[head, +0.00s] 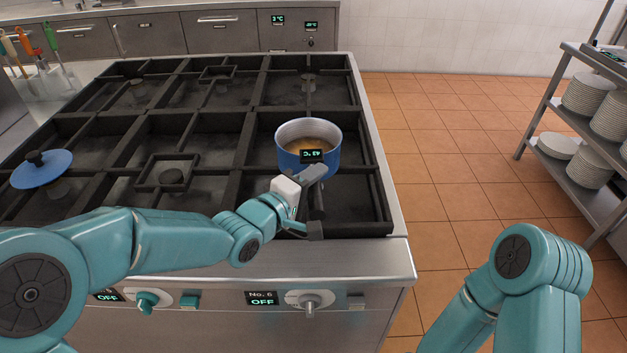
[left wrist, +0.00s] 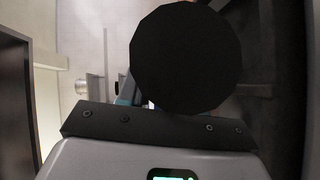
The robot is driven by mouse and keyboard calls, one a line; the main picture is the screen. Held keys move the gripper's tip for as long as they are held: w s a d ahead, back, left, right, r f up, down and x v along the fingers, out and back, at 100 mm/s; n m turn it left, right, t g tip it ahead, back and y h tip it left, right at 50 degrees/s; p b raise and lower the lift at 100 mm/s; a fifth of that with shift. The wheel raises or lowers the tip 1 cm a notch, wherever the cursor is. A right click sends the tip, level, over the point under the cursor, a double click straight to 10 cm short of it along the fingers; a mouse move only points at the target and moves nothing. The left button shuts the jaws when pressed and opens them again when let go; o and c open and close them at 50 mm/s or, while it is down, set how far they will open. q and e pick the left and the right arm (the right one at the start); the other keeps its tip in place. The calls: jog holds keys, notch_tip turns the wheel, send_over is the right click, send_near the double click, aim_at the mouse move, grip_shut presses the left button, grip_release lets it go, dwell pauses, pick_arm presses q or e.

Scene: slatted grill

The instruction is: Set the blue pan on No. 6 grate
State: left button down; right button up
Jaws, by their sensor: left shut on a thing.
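The blue pan (head: 291,160) is upright over the No. 6 grate (head: 362,185), the front right one above the No. 6 label. It is pale inside with brownish contents, and a small readout on its near side shows 43 °C. My left gripper (head: 314,178) is at the near side of the pan, shut on it; the handle is mostly hidden by the gripper. I cannot tell whether the pan's base touches the bars. In the left wrist view a black round shape (left wrist: 186,58) fills the middle, just beyond the gripper body. My right gripper is out of view.
A blue lid with a black knob (head: 42,168) lies at the left of the grill. The No. 6 knob (head: 310,302) is on the front panel; its label (head: 262,298) reads OFF. A shelf with plates (head: 585,95) stands at the right, beyond open tiled floor.

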pick_arm(q)
jog(key=c, duration=0.7)
grip_release()
jog(key=shift+r, duration=0.2)
jog(key=shift+o, duration=0.2)
jog(key=shift+s+f, duration=0.1)
jog(key=shift+f, duration=0.3)
jog(key=v, duration=1.6)
jog(key=shift+r+b, duration=0.3)
jog(key=shift+b, duration=0.05)
jog(key=shift+s+a, duration=0.15)
